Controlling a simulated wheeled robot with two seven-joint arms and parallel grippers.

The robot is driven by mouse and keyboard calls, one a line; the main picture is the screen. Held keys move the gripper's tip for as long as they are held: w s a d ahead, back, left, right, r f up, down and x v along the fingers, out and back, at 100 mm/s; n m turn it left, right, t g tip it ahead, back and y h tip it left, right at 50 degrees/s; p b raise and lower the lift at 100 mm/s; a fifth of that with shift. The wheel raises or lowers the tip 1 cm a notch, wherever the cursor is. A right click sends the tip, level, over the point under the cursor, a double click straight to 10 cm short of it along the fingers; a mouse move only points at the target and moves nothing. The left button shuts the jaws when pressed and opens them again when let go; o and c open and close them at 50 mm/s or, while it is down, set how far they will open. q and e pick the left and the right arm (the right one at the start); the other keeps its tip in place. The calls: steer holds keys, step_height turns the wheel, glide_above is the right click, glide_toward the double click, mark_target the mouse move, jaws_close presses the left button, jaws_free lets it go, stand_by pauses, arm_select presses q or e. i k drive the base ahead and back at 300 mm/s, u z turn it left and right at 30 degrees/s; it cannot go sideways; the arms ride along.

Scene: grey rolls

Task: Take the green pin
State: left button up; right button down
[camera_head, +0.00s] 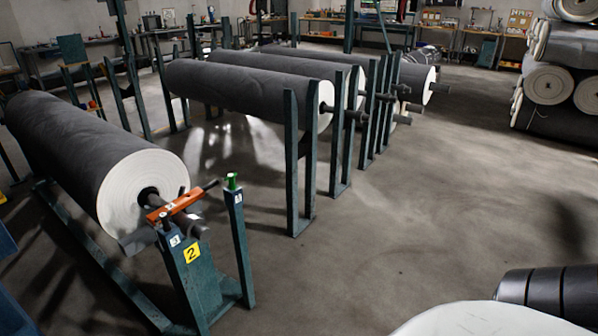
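The green pin (232,181) stands upright at the top of a dark teal post (240,245) at the lower left of the head view. A small white label sits on the post just below it. Left of it, an orange bar (176,206) with a dark handle lies across the end of a grey roll's shaft. My left and right grippers are not visible in this view.
A grey roll (75,145) rests on the near stand, which has a yellow label "2" (191,252). More rolls (250,92) lie on teal racks behind. Stacked rolls (550,85) stand at the right. The floor (400,235) in the middle is clear.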

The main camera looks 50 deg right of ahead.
mark_target(230, 178)
steer(key=z, duration=1.45)
steer(key=k, duration=1)
steer(key=z, duration=1.2)
steer(key=i, duration=2.2)
steer(key=u, duration=0.5)
steer(key=i, duration=1.65)
steer(key=u, duration=1.1)
